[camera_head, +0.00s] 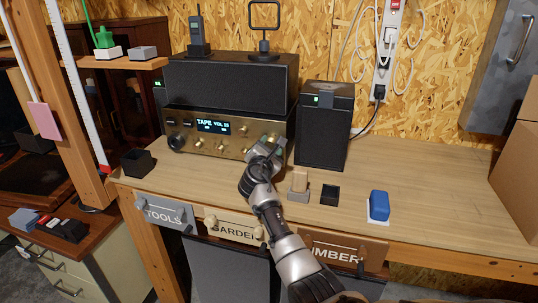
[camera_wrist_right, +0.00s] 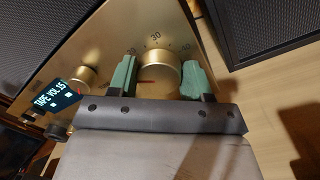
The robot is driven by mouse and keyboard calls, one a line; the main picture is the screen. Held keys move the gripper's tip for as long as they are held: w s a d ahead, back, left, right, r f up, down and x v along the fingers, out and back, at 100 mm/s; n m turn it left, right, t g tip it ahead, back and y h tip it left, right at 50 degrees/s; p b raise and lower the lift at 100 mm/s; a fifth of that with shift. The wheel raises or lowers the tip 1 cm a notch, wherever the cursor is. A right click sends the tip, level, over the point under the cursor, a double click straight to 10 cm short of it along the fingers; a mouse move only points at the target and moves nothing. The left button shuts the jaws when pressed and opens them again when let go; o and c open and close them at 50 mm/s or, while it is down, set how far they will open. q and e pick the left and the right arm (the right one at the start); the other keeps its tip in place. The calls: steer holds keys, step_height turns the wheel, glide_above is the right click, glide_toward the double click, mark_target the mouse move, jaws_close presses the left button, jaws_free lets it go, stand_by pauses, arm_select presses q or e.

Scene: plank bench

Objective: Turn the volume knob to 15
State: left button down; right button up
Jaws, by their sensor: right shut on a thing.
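The receiver (camera_head: 206,139) has a brass front with several knobs and stands on the bench under a black box. Its display (camera_head: 212,126) reads TAPE VOL with a number that looks like 15; the display in the wrist view (camera_wrist_right: 57,95) also seems to read TAPE VOL 15. The large brass volume knob (camera_wrist_right: 160,70) has a printed scale around it, with 30 above it. My right gripper (camera_head: 266,150) is at the right end of the front and hides the knob in the head view. In the wrist view its green fingers (camera_wrist_right: 158,80) are closed on the knob's two sides.
A black speaker (camera_head: 324,130) stands close to the right of the receiver. A wooden block in a grey holder (camera_head: 299,190), a small black box (camera_head: 330,195) and a blue block (camera_head: 379,205) sit in front.

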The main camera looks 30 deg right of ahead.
steer(key=shift+f+m+b, duration=0.1)
steer(key=shift+m+b, duration=0.45)
steer(key=shift+m, duration=0.15)
steer(key=o, duration=0.9)
steer(key=shift+s, duration=0.1)
steer(key=v, duration=1)
steer(key=shift+s+a+b, duration=0.2)
steer(key=shift+a+b, duration=0.1)
steer(key=shift+f, duration=0.15)
